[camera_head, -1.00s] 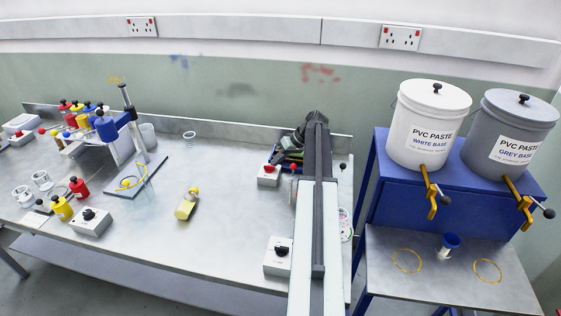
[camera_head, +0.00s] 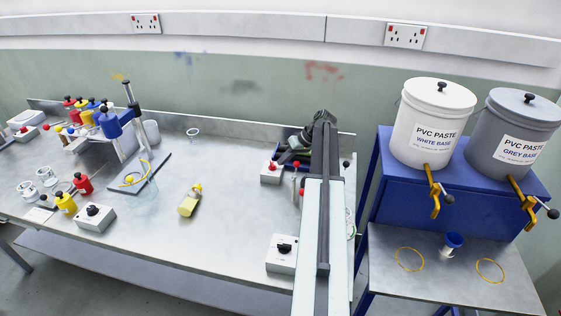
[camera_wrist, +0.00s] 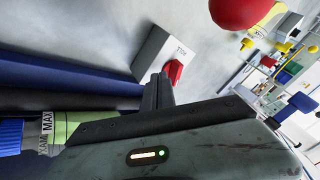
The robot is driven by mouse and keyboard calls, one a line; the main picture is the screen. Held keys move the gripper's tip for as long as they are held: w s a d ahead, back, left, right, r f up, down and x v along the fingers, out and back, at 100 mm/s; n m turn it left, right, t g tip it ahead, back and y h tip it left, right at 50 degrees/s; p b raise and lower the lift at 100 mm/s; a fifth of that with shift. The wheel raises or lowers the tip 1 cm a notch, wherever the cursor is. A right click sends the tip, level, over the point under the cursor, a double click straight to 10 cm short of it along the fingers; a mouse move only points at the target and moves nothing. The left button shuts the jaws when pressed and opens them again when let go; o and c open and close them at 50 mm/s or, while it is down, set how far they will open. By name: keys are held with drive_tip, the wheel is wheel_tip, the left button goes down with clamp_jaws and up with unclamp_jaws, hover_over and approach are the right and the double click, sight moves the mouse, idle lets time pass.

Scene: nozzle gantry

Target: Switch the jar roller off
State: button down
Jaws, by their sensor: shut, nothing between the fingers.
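I cannot tell for sure which machine is the jar roller. In the wrist view my gripper (camera_wrist: 159,82) is shut and empty, its tips close to a pale grey box (camera_wrist: 158,48) with a red knob (camera_wrist: 173,73). I cannot tell whether they touch. Dark blue and black long bars (camera_wrist: 70,78) lie beside the box, with a green, blue-capped container (camera_wrist: 58,130) near them. In the head view, a small box with a red knob (camera_head: 270,172) stands left of my arm, which hides my fingertips. Grey boxes with black knobs stand front right (camera_head: 283,252) and front left (camera_head: 95,217).
A red ball (camera_wrist: 238,10) is close to the wrist camera. A yellow bottle (camera_head: 189,203) lies mid-bench, with clear bench around it. Coloured bottles and a stand (camera_head: 130,110) are at left. White (camera_head: 430,125) and grey (camera_head: 508,135) paste buckets stand on a blue stand at right.

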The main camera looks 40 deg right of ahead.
drive_tip(key=shift+s+d, duration=0.2)
drive_tip(key=shift+d, duration=0.35)
drive_tip(key=shift+s+d, duration=0.2)
drive_tip(key=shift+d, duration=0.35)
drive_tip(key=p+v, duration=0.8)
drive_tip(key=v, duration=0.2)
drive_tip(key=shift+s+a, duration=0.35)
drive_tip(key=shift+s, duration=0.15)
drive_tip(key=w+a+f+g, duration=0.1)
drive_tip(key=w+a, duration=0.2)
drive_tip(key=a, duration=0.5)
drive_tip(key=w+a+f+g, duration=0.1)
drive_tip(key=w+a, duration=0.2)
drive_tip(key=a, duration=0.5)
drive_tip(key=s+a+f+n+g+h, duration=0.1)
drive_tip(key=a+g+h, duration=0.1)
drive_tip(key=a, duration=1.7)
drive_tip(key=s+a+f+n+g+h, duration=0.1)
drive_tip(key=s+a+g+h, duration=0.1)
drive_tip(key=a, duration=1.8)
drive_tip(key=shift+a+f, duration=0.15)
drive_tip(key=shift+f, duration=0.2)
